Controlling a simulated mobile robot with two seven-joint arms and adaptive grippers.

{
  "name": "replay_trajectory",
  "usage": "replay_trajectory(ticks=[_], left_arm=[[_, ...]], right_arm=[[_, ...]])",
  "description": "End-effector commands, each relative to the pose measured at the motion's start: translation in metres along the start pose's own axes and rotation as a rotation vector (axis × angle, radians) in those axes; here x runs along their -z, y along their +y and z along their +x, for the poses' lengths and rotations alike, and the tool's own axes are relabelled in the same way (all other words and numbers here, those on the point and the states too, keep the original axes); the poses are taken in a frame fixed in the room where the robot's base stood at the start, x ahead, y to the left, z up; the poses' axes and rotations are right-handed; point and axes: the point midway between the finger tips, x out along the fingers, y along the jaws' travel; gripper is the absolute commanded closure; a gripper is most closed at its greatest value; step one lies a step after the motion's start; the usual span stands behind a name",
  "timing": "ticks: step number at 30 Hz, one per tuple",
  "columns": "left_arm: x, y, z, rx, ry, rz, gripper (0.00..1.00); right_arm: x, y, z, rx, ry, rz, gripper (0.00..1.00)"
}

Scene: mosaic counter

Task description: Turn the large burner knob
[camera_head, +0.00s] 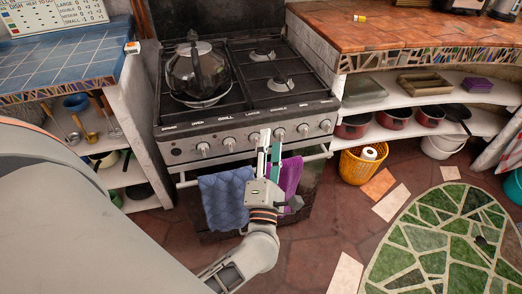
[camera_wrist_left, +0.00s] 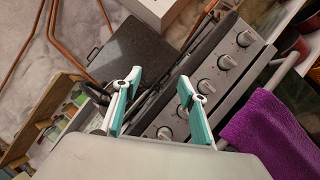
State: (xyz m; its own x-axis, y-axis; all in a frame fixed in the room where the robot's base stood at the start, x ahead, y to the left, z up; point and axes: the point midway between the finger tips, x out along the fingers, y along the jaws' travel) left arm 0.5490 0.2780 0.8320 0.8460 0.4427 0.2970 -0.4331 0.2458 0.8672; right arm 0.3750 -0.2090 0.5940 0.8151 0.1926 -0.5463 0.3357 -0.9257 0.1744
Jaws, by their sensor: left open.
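The stove front panel carries a row of round silver knobs. A knob (camera_head: 254,138) sits under a printed label that seems to read LARGE, though the print is small. Another knob (camera_head: 279,133) is just to its right. My left gripper (camera_head: 270,140) is in front of these two middle knobs, its fingers pointing up at the panel. In the left wrist view the gripper (camera_wrist_left: 160,78) is open, with its teal-lined fingers apart and nothing held between them. Knobs (camera_wrist_left: 227,62) show beyond the right finger. Contact with any knob cannot be told. My right gripper is not seen.
A blue towel (camera_head: 226,198) and a purple towel (camera_head: 291,177) hang on the oven rail below the knobs, close to my gripper. A yellow basket (camera_head: 357,168) stands on the floor to the right.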

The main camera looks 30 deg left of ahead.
Motion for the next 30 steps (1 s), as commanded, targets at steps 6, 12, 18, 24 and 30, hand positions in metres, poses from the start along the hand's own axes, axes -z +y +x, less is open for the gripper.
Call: replay_trajectory(ticks=[6, 12, 18, 24, 30], left_arm=[[0.060, -0.059, -0.004, 0.033, 0.327, -0.387, 0.58], [0.074, -0.074, -0.004, 0.037, 0.424, -0.498, 0.58], [0.083, -0.075, 0.022, 0.032, 0.424, -0.500, 0.58], [0.095, -0.080, 0.048, 0.035, 0.423, -0.497, 0.58], [0.101, -0.082, 0.063, 0.035, 0.423, -0.496, 0.58]], right_arm=[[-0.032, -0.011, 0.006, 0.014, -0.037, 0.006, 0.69], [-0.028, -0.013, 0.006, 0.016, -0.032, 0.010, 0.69], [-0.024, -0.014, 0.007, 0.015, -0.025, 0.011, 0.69], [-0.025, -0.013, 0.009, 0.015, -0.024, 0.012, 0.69], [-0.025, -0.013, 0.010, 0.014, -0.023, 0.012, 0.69]])
